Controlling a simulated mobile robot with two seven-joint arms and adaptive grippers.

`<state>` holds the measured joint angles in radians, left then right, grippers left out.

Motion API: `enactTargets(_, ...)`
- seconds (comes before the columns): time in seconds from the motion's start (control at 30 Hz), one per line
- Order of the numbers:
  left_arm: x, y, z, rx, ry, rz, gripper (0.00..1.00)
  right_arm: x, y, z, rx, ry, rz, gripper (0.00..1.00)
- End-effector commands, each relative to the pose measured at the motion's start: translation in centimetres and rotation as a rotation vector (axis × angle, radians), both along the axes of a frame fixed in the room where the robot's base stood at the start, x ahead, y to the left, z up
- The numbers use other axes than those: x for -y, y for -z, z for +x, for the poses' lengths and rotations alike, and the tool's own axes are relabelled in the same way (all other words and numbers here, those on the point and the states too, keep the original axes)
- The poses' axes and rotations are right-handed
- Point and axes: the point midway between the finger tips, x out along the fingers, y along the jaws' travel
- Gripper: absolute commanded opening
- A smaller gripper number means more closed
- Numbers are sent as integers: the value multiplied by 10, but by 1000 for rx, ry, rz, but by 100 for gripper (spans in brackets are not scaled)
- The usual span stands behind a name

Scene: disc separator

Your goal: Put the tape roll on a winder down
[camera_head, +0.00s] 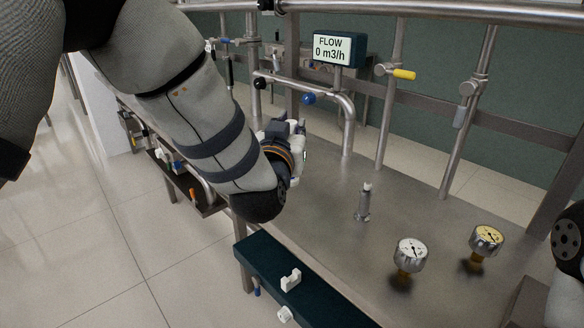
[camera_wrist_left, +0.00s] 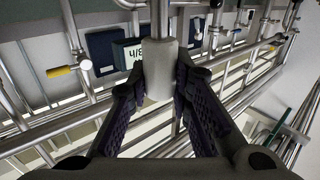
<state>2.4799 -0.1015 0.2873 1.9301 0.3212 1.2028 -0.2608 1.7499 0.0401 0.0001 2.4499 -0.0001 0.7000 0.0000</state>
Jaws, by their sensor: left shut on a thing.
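My left gripper (camera_head: 292,130) is beyond my left wrist in the head view, over the far left part of the metal table. In the left wrist view its two dark padded fingers (camera_wrist_left: 160,98) are closed on the sides of a pale grey cylindrical piece (camera_wrist_left: 159,68). This piece may be the winder; I cannot make out a tape roll on it. In the head view the held piece is mostly hidden by my wrist and gripper. My right gripper is out of view; only part of my right arm shows at the right edge.
A dark teal shelf (camera_head: 318,300) in front holds a white notched bracket (camera_head: 291,279). Pipes and a flow display (camera_head: 332,48) stand behind.

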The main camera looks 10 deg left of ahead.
Motion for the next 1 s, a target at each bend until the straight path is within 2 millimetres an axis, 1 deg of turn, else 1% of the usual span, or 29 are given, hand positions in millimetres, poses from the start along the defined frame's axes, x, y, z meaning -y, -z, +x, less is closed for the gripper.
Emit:
enactTargets(0.03, -4, 8, 16, 0, -3, -3, 0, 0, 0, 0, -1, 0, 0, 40)
enactTargets(0.13, -8, 37, 36, -7, -1, -1, 0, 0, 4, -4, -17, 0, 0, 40)
enactTargets(0.2, -10, 53, 47, -11, 0, 0, 0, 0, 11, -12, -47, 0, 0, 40)
enactTargets(0.37, -13, 64, 58, -5, 0, 0, 0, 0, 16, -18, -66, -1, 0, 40)
enactTargets(0.43, -14, 72, 64, -5, 0, 0, 0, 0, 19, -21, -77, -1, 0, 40)
enactTargets(0.53, -14, 91, 65, -7, 1, 0, 0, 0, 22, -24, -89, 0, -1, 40)
enactTargets(0.6, -14, 101, 64, -5, 0, 0, 0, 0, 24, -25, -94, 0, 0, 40)
enactTargets(0.8, -14, 97, 64, 3, 0, -1, 0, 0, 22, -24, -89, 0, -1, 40)
enactTargets(0.97, -14, 101, 64, 2, 0, -1, 0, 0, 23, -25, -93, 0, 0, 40)
enactTargets(1.0, -14, 100, 64, 2, 0, -1, 28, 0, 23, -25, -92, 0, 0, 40)
